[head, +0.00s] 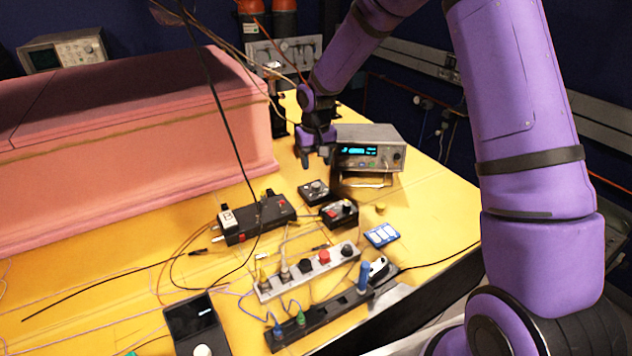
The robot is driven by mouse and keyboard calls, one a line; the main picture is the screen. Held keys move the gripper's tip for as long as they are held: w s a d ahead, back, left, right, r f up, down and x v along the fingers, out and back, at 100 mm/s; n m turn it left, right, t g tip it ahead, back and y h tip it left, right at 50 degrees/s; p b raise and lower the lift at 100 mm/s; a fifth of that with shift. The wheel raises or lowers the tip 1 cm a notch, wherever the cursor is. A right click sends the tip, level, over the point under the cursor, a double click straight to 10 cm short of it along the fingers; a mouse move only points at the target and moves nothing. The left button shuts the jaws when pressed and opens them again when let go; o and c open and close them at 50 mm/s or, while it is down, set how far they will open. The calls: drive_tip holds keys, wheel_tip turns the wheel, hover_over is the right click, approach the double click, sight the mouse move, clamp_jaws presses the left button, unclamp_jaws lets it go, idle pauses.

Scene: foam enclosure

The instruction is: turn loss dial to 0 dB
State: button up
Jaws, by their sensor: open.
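My gripper (317,162) is open and empty, pointing down over the yellow table, just left of the bench instrument. Below it in the picture is a small black box (314,192) with a grey knob on top. A second black box (339,213) with a knob and a red part sits just in front and to the right. Labels are too small to read, so I cannot tell which knob is the loss dial or where it points. My gripper appears apart from both boxes.
A bench instrument (368,150) with a lit display stands right of my gripper. A long black device (256,218), a grey strip with knobs (310,270) and loose cables lie in front. A pink foam block (130,130) fills the left. A blue card (382,235) lies right.

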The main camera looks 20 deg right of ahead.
sight(316, 184)
wheel_tip(316, 184, down, 8)
drive_tip(key=shift+r, duration=0.15)
idle(0.3)
drive_tip(key=c, duration=0.9)
